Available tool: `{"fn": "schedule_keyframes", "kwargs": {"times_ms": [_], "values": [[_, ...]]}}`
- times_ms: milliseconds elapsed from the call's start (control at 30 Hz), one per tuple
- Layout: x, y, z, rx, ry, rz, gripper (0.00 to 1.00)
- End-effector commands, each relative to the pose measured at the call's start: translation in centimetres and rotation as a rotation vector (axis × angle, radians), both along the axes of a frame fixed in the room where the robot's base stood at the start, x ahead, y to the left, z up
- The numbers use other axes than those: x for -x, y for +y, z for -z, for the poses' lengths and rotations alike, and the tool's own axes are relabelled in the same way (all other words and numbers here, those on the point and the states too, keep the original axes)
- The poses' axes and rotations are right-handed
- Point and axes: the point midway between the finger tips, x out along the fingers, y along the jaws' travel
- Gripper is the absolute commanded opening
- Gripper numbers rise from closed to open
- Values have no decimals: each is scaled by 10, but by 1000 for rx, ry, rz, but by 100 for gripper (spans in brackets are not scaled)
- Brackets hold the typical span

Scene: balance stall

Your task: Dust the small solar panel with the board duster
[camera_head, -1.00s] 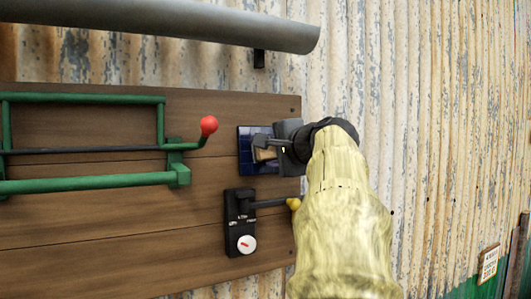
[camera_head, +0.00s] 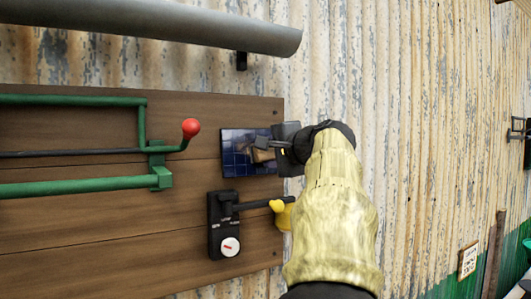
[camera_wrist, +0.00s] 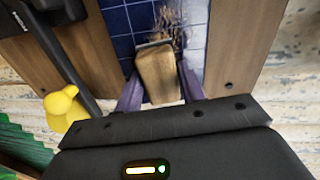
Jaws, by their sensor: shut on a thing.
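The small solar panel (camera_head: 237,152) is a dark blue gridded square on the brown wooden board, below the grey pipe. In the wrist view the panel (camera_wrist: 122,22) shows a brown dusty smudge (camera_wrist: 168,20) beyond the duster. The board duster (camera_wrist: 157,75) has a wooden block; its far end is at the panel face, though I cannot tell if it touches. My gripper (camera_wrist: 160,92) is shut on the duster, one finger each side of the block. In the head view my gripper (camera_head: 272,147) covers the panel's right part and most of the duster (camera_head: 262,155).
Below the panel is a black lever box (camera_head: 222,224) with a lever and a yellow knob (camera_head: 277,206). A green frame with a red ball handle (camera_head: 190,128) is at left. A grey pipe (camera_head: 160,27) runs above. Corrugated wall (camera_head: 420,120) lies right of the board.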

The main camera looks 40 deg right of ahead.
Motion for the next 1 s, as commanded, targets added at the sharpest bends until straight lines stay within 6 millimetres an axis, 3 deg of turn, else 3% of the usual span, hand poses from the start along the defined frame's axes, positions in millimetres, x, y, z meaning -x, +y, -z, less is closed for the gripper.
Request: {"fn": "schedule_keyframes", "kwargs": {"times_ms": [267, 733, 1000], "values": [[0, -2, 1, -1, 1, 0, 21], [9, -32, -1, -1, 0, 0, 21], [11, -35, 0, 0, 0, 0, 21]]}}
